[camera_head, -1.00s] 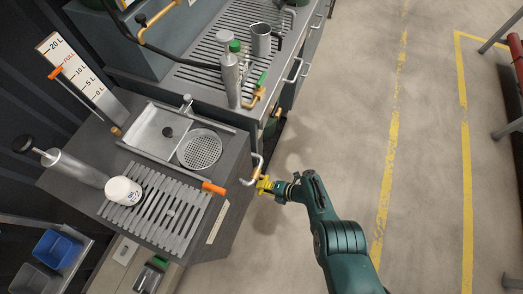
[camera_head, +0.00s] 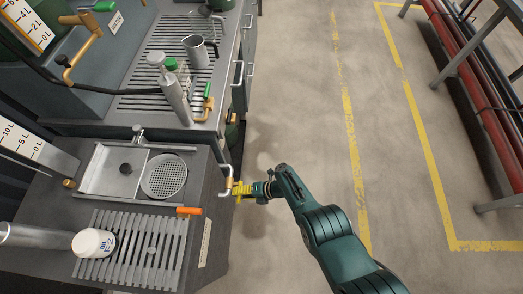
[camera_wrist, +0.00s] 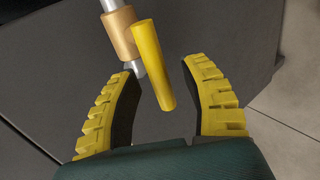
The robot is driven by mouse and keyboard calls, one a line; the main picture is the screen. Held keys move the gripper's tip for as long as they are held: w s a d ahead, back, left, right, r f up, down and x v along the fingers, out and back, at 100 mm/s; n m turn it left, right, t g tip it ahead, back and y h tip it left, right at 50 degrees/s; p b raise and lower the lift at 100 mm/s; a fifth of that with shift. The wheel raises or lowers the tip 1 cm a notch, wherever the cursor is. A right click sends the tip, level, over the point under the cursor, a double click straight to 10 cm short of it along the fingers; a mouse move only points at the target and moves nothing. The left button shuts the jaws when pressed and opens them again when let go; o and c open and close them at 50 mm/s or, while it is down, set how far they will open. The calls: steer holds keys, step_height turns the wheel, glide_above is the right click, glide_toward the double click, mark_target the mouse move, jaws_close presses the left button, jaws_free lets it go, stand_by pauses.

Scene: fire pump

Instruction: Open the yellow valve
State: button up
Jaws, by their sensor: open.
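The yellow valve's lever (camera_wrist: 152,66) shows in the wrist view as a yellow rod on a brass collar (camera_wrist: 119,30) around a grey pipe (camera_wrist: 109,5). The lever lies between the fingers of my gripper (camera_wrist: 165,105). The two yellow padded fingers are spread, with a gap on each side of the lever. In the head view my gripper (camera_head: 242,190) is at the right side of the dark sink cabinet, by the bent pipe (camera_head: 225,186). The lever is hard to tell from the yellow fingers there.
The sink cabinet (camera_head: 206,170) stands left of my gripper, with an orange handle (camera_head: 189,211) at its edge. A bench (camera_head: 215,105) is behind. Floor (camera_head: 300,120) to the right is clear.

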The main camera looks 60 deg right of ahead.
steer(key=v, duration=1.1)
steer(key=shift+r, duration=0.15)
